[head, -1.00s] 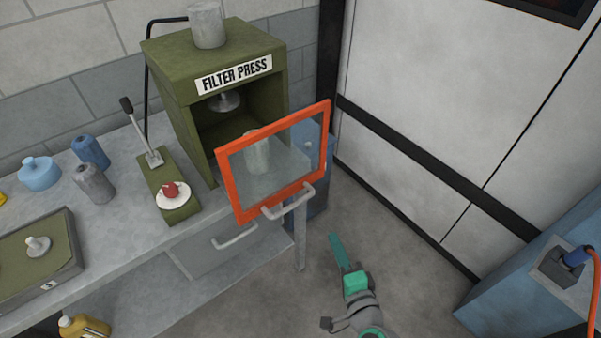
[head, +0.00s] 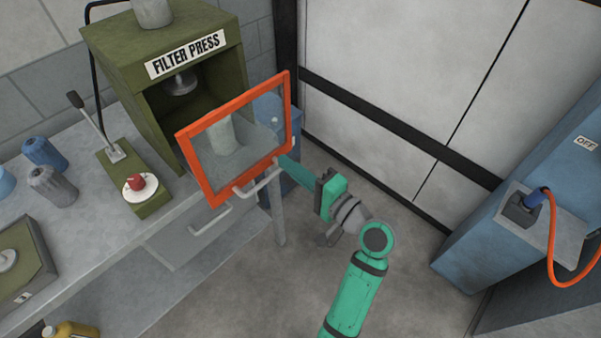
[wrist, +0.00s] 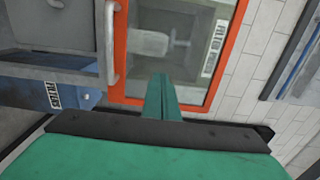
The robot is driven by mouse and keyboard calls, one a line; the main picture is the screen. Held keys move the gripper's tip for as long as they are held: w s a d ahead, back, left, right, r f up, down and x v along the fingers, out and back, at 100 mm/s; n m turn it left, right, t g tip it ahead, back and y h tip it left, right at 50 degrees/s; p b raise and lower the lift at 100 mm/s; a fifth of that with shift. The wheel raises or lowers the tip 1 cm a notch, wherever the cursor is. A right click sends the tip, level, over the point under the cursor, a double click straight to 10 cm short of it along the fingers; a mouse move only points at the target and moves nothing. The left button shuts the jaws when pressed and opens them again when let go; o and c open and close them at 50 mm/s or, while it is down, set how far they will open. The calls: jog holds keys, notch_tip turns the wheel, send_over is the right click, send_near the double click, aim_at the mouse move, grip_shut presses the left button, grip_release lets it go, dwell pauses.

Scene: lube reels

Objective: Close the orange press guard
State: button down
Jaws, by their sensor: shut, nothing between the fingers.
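The press guard (head: 197,172) is an orange frame with a clear pane and a grey handle (head: 258,182) on its lower edge. It stands swung open in front of the green filter press (head: 125,48), whose dark opening is exposed. My gripper (head: 284,161) is shut and empty, its narrow green fingers at the guard's lower right corner. In the wrist view, the fingers (wrist: 162,94) overlap the pane inside the orange frame (wrist: 229,60). I cannot tell whether they touch it. A grey cylinder (head: 222,133) shows through the pane.
A drawer handle (head: 210,222) sticks out below. A blue cabinet (head: 475,240) with an orange cable stands right. Floor between is clear.

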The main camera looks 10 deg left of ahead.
aim_at(258, 142)
jog(key=x, duration=0.7)
jog(key=shift+w+a, duration=0.25)
jog(key=shift+a, duration=0.1)
